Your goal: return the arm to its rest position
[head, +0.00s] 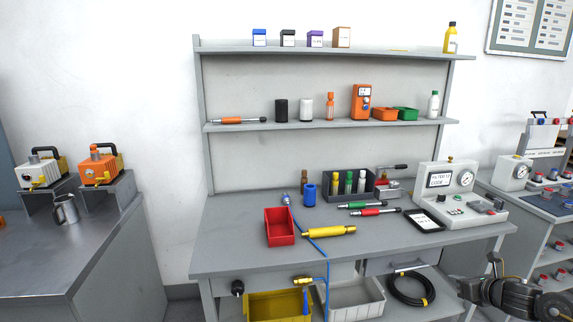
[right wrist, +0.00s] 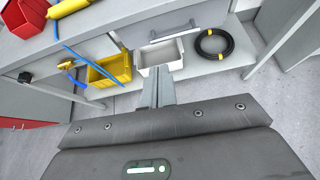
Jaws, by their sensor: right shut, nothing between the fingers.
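My right gripper (head: 468,289) shows at the bottom right of the head view, low in front of the bench's right end, with my dark arm behind it. In the right wrist view its fingers (right wrist: 157,88) are together with nothing between them. They point toward the lower shelf and touch nothing that I can see. My left gripper and arm are out of view.
The grey workbench (head: 225,240) bears a red bin (head: 280,228), a yellow cylinder (head: 330,232) and a gauge tester (head: 447,190). Below are a yellow bin (head: 280,306), a white bin (head: 352,300) and a coiled black hose (head: 408,289). Bare floor (right wrist: 270,95) shows before the bench.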

